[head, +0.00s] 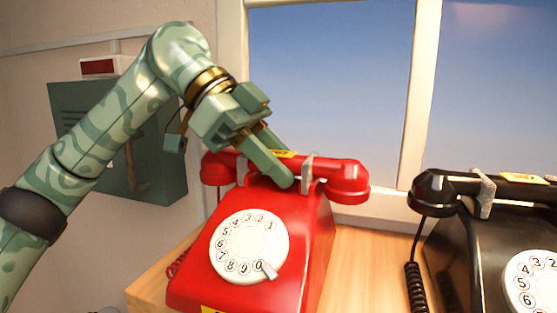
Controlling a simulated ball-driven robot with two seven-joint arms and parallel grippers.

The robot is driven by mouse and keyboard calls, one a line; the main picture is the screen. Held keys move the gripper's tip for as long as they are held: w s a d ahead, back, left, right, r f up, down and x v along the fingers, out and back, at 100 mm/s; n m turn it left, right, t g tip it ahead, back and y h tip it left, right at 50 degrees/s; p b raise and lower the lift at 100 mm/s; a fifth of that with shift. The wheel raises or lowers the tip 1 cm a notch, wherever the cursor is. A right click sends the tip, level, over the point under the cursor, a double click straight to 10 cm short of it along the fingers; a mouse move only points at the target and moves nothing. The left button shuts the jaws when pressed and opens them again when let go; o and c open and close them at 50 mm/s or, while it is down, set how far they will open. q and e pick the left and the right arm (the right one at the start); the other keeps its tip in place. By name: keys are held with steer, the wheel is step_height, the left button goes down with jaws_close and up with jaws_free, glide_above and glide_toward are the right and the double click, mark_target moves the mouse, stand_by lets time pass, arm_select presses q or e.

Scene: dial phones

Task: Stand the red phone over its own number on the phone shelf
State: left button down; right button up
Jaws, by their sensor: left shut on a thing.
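The red phone (312,230) stands upright on a light wooden surface, with its white dial facing me. Its red handset (345,180) lies across the cradle on top. My left gripper (287,170) comes in from the upper left and is shut on the red phone at its top, by the handset and cradle. The exact contact is partly hidden by the fingers. A yellow label at the phone's lower front is cut off by the picture's bottom edge, so I cannot read it. My right gripper is not in view.
The wooden surface (365,265) shows bare between the phones. A black phone (458,262) with a coiled cord stands at the right, partly cut off. A window (330,80) is behind. A green wall box (160,185) hangs at the left behind my arm.

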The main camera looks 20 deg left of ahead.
arm_select(q)
steer(key=c, duration=1)
jaws_free()
steer(key=shift+c, duration=0.2)
steer(key=shift+f, duration=0.1)
steer(key=v, duration=1.6)
steer(key=shift+p, duration=0.45)
steer(key=shift+s+a, duration=0.1)
